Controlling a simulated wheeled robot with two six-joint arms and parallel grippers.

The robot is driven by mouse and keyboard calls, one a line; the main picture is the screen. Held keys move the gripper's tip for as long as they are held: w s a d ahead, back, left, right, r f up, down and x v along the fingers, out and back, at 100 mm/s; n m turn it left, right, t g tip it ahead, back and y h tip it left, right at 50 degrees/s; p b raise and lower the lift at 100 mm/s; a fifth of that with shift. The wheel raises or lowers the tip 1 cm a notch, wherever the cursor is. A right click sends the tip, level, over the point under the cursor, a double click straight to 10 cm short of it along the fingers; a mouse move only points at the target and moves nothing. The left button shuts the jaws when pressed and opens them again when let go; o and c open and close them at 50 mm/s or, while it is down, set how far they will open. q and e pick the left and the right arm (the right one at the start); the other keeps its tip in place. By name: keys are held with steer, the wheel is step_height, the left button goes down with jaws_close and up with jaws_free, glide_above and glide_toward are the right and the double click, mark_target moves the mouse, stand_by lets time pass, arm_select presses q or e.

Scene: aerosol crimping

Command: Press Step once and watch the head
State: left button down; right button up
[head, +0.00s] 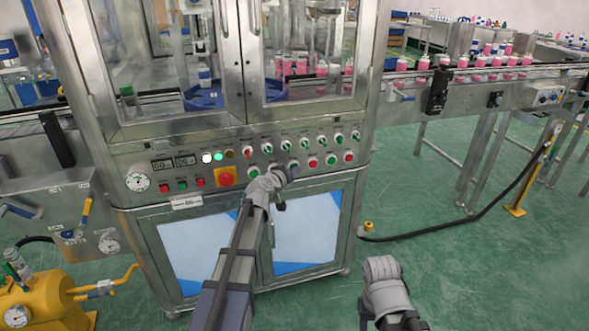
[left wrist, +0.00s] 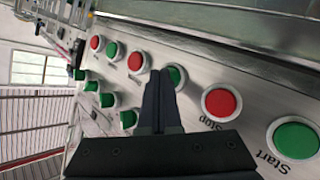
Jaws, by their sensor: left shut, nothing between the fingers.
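My left gripper (head: 290,174) reaches the lower button row of the control panel (head: 220,140). In the left wrist view its fingers (left wrist: 160,75) are shut and empty, their tips right beside a green button (left wrist: 175,77). That button's label is hidden, and I cannot tell whether the fingers touch it. The red button (left wrist: 221,102) beside it reads Stop; the green button (left wrist: 295,138) beyond reads Start. Behind the machine's windows stand metal columns (head: 322,55) and a blue star wheel (head: 203,97); I cannot clearly make out the head. My right arm shows at lower right, its gripper out of sight.
A red emergency stop (head: 225,177) on a yellow plate sits left of the Start button. A conveyor (head: 470,74) carries pink bottles at right. The green floor (head: 430,240) right of the machine is mostly clear.

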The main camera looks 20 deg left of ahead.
stand_by(0.4)
arm_select(q)
steer(key=shift+s+d, duration=0.4)
steer(key=shift+s, duration=0.2)
steer(key=s+d, duration=0.2)
steer(key=s, duration=0.2)
steer(key=shift+s+d, duration=0.1)
steer(key=shift+d, duration=0.3)
